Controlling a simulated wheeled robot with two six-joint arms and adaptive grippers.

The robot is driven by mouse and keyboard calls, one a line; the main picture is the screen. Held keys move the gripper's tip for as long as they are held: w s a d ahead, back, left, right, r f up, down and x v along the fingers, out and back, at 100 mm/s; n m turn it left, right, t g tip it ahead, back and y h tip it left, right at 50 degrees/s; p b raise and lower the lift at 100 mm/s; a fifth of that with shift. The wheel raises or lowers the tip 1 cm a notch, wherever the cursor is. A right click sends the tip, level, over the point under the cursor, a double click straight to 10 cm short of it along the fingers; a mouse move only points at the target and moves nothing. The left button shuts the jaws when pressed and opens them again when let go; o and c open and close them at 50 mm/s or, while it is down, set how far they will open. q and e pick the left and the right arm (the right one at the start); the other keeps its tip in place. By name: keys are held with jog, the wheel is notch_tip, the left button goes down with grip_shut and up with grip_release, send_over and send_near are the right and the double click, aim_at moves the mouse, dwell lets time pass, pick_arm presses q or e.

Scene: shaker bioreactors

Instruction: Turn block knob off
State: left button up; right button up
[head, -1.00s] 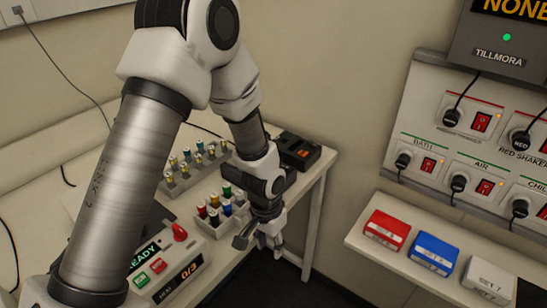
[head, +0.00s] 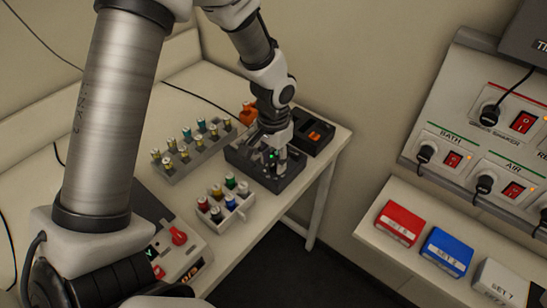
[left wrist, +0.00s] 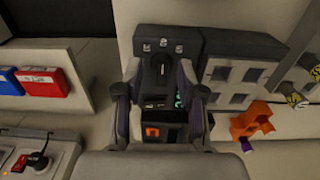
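A dark grey block unit (head: 240,155) stands on the bench, with a small green display; it also shows in the left wrist view (left wrist: 205,40). A black upright knob (left wrist: 163,72) is on it, seen from above in the left wrist view. My left gripper (head: 270,158) points down over the right part of the block. In the left wrist view its fingers (left wrist: 160,80) stand apart, one on each side of the knob, with a gap visible. Whether a fingertip touches the knob I cannot tell. In the head view the gripper hides the knob. My right gripper is not in view.
A black device (head: 312,135) with an orange display stands behind the block, an orange holder (head: 248,112) beside it. A grey vial rack (head: 178,160), a white vial rack (head: 225,203) and a panel with a red knob (head: 179,236) are nearby. Boxes sit on the right shelf.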

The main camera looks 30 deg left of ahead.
pick_arm(q)
jog(key=shift+w+f, duration=0.8)
jog(key=shift+f, duration=0.1)
jog(key=shift+s+r, duration=0.2)
jog(key=shift+s, duration=0.05)
jog(key=shift+c, duration=0.7)
jog(key=shift+s+a+r, duration=0.1)
jog(key=shift+s, duration=0.1)
grip_shut()
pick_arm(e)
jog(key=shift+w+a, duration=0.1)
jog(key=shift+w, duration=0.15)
pick_arm(q)
jog(key=shift+w, duration=0.1)
